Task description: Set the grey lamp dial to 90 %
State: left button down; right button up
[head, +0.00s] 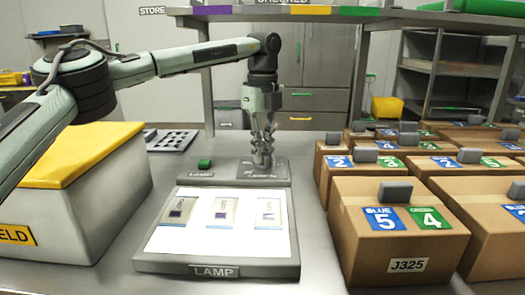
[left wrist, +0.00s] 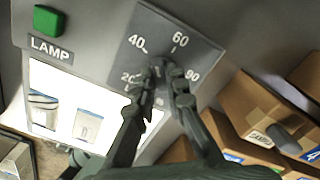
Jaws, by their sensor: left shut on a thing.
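The grey lamp dial (left wrist: 159,70) sits on a dark scale plate (left wrist: 200,42) marked 20, 40, 60 and 90, on the lamp's grey panel (head: 281,180). My left gripper (head: 262,158) points down onto the plate. In the left wrist view my left gripper (left wrist: 162,84) is shut around the dial, one finger on each side. The fingers hide most of the dial, so I cannot tell which mark it points to. My right gripper is in neither view.
A green button (head: 205,163) is left of the dial. The lit lamp panel (head: 246,238) in front carries three pouches. Cardboard boxes (head: 385,235) with grey blocks on top stand close on the right. A white bin with a yellow lid (head: 85,153) stands left.

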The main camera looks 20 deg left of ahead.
pick_arm(q)
jog(key=m, duration=2.2)
jog(key=shift+m, duration=0.4)
jog(key=c, duration=1.6)
grip_release()
jog(key=shift+o, duration=0.2)
notch_tip(320, 180, up, 12)
